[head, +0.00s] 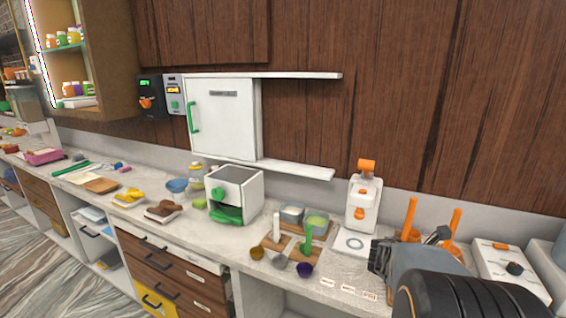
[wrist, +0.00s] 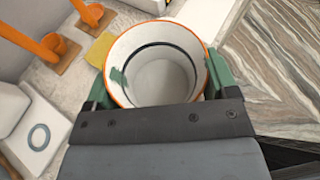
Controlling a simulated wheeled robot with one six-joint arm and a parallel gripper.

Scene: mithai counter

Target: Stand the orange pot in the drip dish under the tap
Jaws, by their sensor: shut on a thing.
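My gripper (wrist: 160,78) is shut on the orange pot (wrist: 140,52) in the wrist view. Its green fingers grip the pot on opposite sides. The pot has an orange rim and a pale inside that looks empty, and its mouth faces the wrist camera. In the head view my arm hides the pot and fingers. The white dispenser with the orange tap (head: 361,214) stands against the back wall. The drip dish (head: 353,243), pale with a grey ring, lies in front below the tap. It also shows in the wrist view (wrist: 39,137), apart from the pot and clear on top.
Orange holders with upright orange handles (head: 411,212) stand right of the dish, near my arm. A white box with a black knob (head: 512,268) is further right. Small cups (head: 304,269) and a wooden board (head: 275,247) lie left of the dish. Labels line the counter's front edge.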

